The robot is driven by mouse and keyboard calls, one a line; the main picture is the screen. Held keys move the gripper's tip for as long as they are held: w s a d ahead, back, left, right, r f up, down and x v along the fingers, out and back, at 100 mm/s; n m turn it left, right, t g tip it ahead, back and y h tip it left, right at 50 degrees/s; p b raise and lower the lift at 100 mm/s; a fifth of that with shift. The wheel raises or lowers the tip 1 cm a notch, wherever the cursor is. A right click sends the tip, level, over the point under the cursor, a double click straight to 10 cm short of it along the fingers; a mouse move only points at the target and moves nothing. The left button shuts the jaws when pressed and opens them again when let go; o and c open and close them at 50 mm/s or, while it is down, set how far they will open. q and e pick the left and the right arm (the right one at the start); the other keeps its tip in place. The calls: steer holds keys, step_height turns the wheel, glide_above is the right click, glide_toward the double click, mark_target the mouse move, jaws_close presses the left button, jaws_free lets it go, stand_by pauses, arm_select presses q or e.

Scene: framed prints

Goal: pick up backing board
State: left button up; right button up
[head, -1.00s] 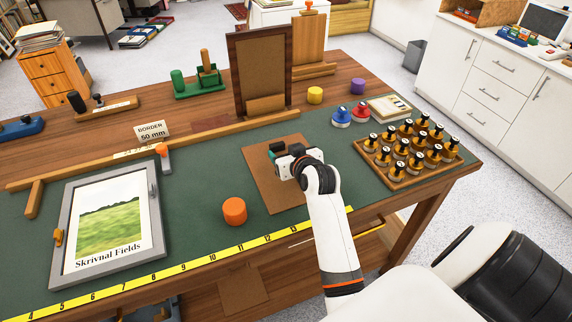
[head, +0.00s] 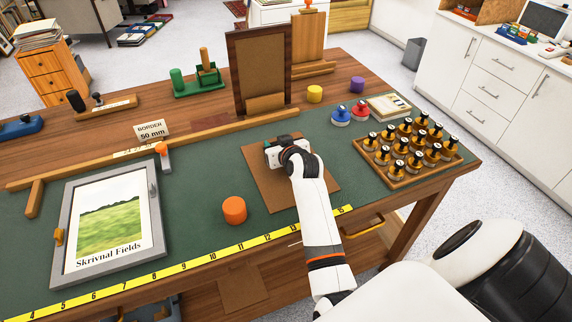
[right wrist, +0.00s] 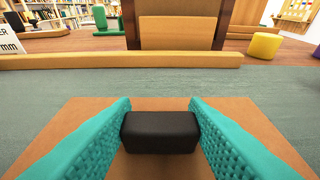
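The backing board (head: 315,183) is a flat brown sheet lying on the green mat. It also shows in the right wrist view (right wrist: 268,145). A black block (right wrist: 160,132) stands on it. My right gripper (head: 284,141) is low over the board's far part. In the right wrist view its two teal fingers (right wrist: 160,105) stand apart on either side of the block, very close to its sides. I cannot tell whether they press on it. My left gripper is not in view.
A wooden rail (head: 215,128) runs behind the board, with an upright dark frame (head: 244,80) beyond it. An orange cylinder (head: 234,210) stands left of the board.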

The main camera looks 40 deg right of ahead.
steer(key=c, duration=0.4)
steer(key=shift+r, duration=0.1)
